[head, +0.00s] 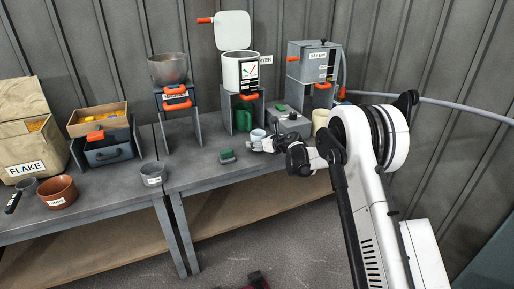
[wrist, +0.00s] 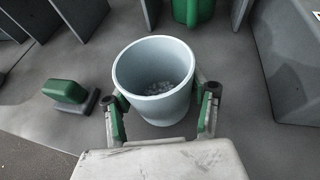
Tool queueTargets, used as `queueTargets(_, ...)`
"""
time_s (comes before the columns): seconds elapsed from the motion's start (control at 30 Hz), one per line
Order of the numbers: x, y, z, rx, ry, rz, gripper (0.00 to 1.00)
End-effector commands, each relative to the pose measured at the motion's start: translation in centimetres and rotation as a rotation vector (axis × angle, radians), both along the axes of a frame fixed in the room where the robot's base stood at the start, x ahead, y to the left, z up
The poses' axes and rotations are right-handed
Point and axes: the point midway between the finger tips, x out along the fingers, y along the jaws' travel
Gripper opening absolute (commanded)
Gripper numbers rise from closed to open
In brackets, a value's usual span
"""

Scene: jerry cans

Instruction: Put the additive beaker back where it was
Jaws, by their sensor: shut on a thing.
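The additive beaker, a pale blue-grey cup (wrist: 153,110), stands upright between my gripper's fingers in the wrist view. Some grainy grey material shows at its bottom. In the head view the cup (head: 258,134) is small, at the back half of the right-hand table (head: 205,172). My gripper (wrist: 161,108) is shut on it, with one green-padded finger on each side of its wall. In the head view my gripper (head: 262,145) is low over the table. Whether the beaker's base touches the tabletop is unclear.
A green-topped block (head: 227,156) lies left of the beaker. A green jug (head: 243,119) stands behind it under the white pot's stand. A grey box (head: 291,123) is close on the right. A grey cup (head: 153,174) and a brown bowl (head: 58,192) stand farther left.

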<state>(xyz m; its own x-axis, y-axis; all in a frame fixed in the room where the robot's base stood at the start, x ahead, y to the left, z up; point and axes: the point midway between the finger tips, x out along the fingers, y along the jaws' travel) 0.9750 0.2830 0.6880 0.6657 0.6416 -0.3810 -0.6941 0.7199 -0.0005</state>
Motion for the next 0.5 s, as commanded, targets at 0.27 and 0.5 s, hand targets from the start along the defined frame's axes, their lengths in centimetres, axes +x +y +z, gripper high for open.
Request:
queueTargets(0.27, 0.0, 0.02, -1.62, 0.0, 0.0, 0.0, 0.23)
queueTargets(0.5, 0.01, 0.02, -2.03, 0.0, 0.0, 0.0, 0.23)
